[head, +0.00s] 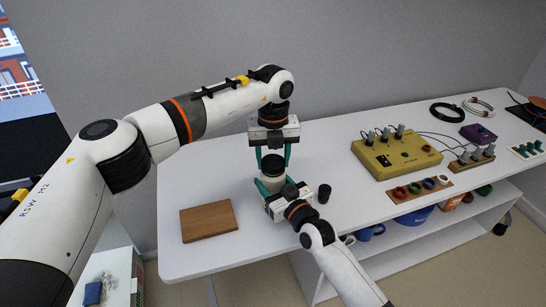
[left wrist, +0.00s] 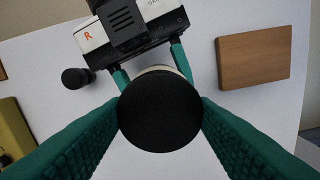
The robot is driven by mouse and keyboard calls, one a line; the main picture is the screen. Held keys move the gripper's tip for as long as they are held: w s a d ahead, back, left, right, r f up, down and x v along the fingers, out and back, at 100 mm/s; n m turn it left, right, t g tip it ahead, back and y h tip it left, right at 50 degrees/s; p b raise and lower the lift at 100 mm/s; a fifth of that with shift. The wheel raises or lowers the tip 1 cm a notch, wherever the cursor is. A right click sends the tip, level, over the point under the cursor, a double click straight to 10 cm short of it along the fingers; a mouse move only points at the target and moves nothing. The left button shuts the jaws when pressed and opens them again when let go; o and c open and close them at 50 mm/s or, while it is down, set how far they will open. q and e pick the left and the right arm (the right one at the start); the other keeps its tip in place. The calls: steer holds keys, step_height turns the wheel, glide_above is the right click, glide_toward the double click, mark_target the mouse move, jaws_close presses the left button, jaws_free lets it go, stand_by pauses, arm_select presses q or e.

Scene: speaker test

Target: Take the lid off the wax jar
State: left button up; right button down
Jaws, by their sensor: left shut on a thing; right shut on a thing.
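The wax jar shows a round black lid (left wrist: 160,112) and a pale body (left wrist: 153,70) just beyond the lid's edge in the left wrist view. My left gripper (head: 273,158) reaches down from above, and its teal fingers are shut on the lid from both sides. My right gripper (head: 271,185) comes from the front right and is shut on the jar's body, below the left one. The jar stands upright between the two grippers in the head view, partly hidden by fingers. I cannot tell whether there is a gap between lid and body.
A wooden board (head: 208,220) lies left of the jar on the white table (head: 220,165). A small black cylinder (head: 324,193) stands just right of my right gripper. A yellow device (head: 396,157) with knobs and cables sits further right. The table's front edge is close.

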mark_target(273, 161)
arm_select(q)
steer(key=n, duration=1.5)
steer(key=shift+r+n, duration=0.1)
steer(key=shift+n, duration=0.2)
steer(key=shift+w, duration=0.1)
steer(key=shift+r, duration=1.1)
steer(key=shift+r, duration=2)
arm_select(e)
steer(key=shift+c, duration=2)
jaws_free()
